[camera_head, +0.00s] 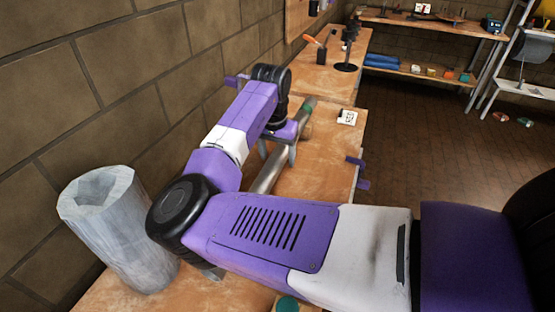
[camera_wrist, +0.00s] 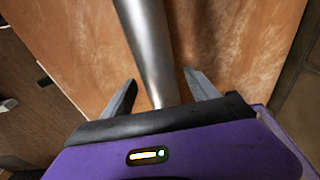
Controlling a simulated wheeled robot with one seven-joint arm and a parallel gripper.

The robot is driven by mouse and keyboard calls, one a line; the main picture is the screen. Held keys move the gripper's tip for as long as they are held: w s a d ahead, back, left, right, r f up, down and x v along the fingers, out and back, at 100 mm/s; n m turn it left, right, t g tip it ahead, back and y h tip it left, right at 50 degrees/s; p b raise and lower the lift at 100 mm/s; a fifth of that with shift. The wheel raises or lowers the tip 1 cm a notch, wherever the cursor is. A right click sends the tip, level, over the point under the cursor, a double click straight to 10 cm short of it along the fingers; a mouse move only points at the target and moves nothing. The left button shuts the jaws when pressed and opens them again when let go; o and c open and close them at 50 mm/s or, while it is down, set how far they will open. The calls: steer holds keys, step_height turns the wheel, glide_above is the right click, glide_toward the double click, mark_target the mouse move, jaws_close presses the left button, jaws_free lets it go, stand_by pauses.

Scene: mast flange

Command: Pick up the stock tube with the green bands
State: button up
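The stock tube (camera_head: 268,176) is a long grey metal tube lying along the wooden bench, with a green band (camera_head: 307,106) near its far end. Part of it is hidden behind my gripper and arm. My gripper (camera_head: 277,153) is over the tube, pointing down, with its fingers apart. In the wrist view the tube (camera_wrist: 152,50) runs from the top edge down between the two open fingers (camera_wrist: 160,80), with a gap on each side. No green band shows in the wrist view. I cannot tell how far the fingertips are above the bench.
A pale grey ribbed container (camera_head: 118,228) stands at the near left by the brick wall. A white card (camera_head: 347,117) lies right of the tube's far end. Purple clamps (camera_head: 360,172) sit at the bench's right edge. A black stand (camera_head: 347,52) is farther back.

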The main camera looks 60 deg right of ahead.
jaws_close()
steer(key=shift+r, duration=0.25)
